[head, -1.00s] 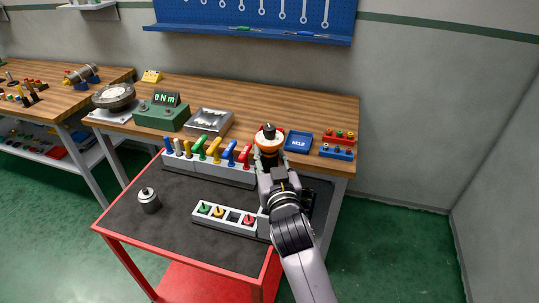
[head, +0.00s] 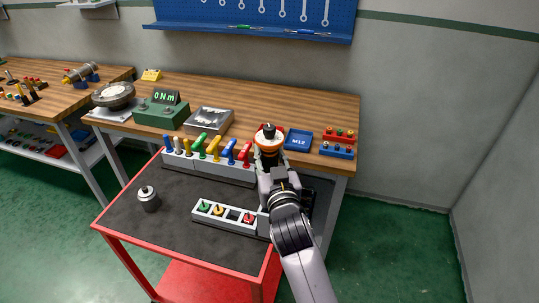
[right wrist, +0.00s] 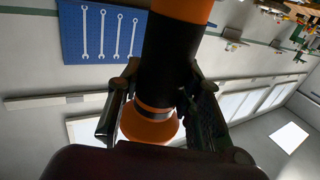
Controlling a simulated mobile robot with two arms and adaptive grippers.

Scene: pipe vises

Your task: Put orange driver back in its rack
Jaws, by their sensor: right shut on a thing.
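My right gripper (head: 269,152) is shut on the orange driver (head: 268,139), which has an orange and black body. It is held above the back right part of the red cart. In the right wrist view the orange driver (right wrist: 170,60) sits between both fingers of my right gripper (right wrist: 160,105), its rounded orange end towards the camera. The white rack (head: 228,226) lies on the cart's front right, holding green, yellow and red drivers, with an empty dark slot between yellow and red. My arm hides the rack's right end. My left gripper is out of view.
Behind, a pale rack (head: 208,170) holds several coloured handles on the cart (head: 180,225). A metal cylinder (head: 148,199) stands at the cart's left. The wooden bench bears a green torque meter (head: 161,114), a metal tray (head: 209,121) and a blue M12 tray (head: 298,140).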

